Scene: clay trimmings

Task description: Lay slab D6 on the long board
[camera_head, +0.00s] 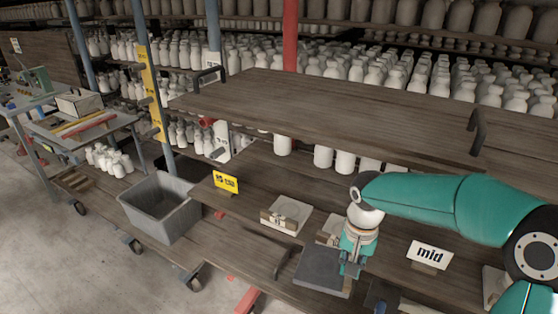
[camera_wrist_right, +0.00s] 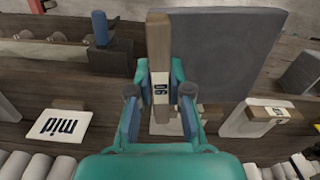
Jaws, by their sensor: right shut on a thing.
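Slab D6 is a dark grey square slab (camera_head: 322,269) with a wooden strip along one side. The slab also shows in the right wrist view (camera_wrist_right: 228,55), where the strip (camera_wrist_right: 158,45) carries a white tag reading D6 upside down. My right gripper (camera_head: 351,265) is shut on the strip; its fingers (camera_wrist_right: 161,88) flank the tag. I cannot tell whether the slab touches the wood below it. A long wooden board (camera_head: 320,110) with dark end handles spans the upper middle of the head view. My left gripper is not in view.
A white "mid" sign (camera_head: 430,253) stands right of my gripper. Pale tagged slabs (camera_head: 287,214) lie behind the grey slab. A grey bin (camera_head: 160,210) and a yellow sign (camera_head: 225,182) are at left. A dark block with a blue post (camera_wrist_right: 105,55) is near the slab. White bottles fill the shelves behind.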

